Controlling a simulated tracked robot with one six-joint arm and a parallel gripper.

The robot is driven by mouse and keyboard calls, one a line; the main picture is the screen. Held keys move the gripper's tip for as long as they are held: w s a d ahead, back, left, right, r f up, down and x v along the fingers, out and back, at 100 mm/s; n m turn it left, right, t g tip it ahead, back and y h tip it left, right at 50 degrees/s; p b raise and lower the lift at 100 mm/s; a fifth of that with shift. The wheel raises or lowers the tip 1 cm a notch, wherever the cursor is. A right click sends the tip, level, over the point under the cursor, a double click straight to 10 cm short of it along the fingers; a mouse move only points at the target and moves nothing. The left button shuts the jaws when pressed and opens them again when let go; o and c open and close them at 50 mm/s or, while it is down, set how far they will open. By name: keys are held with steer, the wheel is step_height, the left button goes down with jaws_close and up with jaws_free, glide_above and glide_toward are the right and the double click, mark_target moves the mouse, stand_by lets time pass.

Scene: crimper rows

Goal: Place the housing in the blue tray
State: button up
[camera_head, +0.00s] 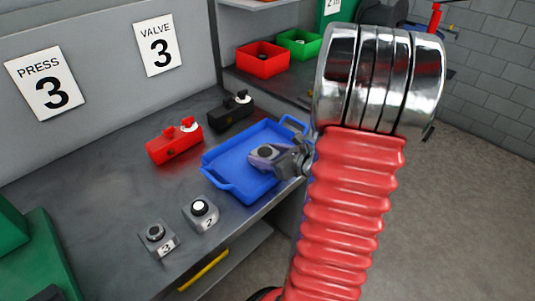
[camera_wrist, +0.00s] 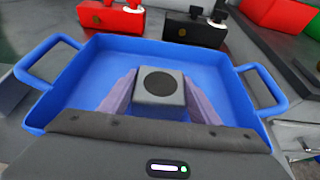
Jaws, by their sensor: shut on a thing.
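The housing (camera_wrist: 159,92) is a grey block with a dark round hole in its top. My gripper (camera_head: 270,154) is shut on it, with one finger on each side. In the wrist view the gripper (camera_wrist: 160,100) holds the housing over the floor of the blue tray (camera_wrist: 92,75). In the head view the blue tray (camera_head: 232,188) lies on the grey bench, and the housing (camera_head: 264,152) shows within its outline. I cannot tell whether the housing touches the tray floor. My arm hides the right side of the tray in the head view.
A red box (camera_head: 174,145) and a black box (camera_head: 231,111) stand behind the tray. Two grey button units, marked 2 (camera_head: 201,214) and 3 (camera_head: 158,240), stand in front. Red (camera_head: 262,60) and green (camera_head: 299,43) bins sit farther back. The bench's left part is clear.

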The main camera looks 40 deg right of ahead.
steer(key=shift+f, duration=0.25)
steer(key=shift+f, duration=0.1)
steer(key=o, duration=1.6)
steer(key=shift+o, duration=0.2)
steer(key=shift+s+r, duration=0.25)
steer(key=shift+s, duration=0.2)
steer(key=v, duration=1.1)
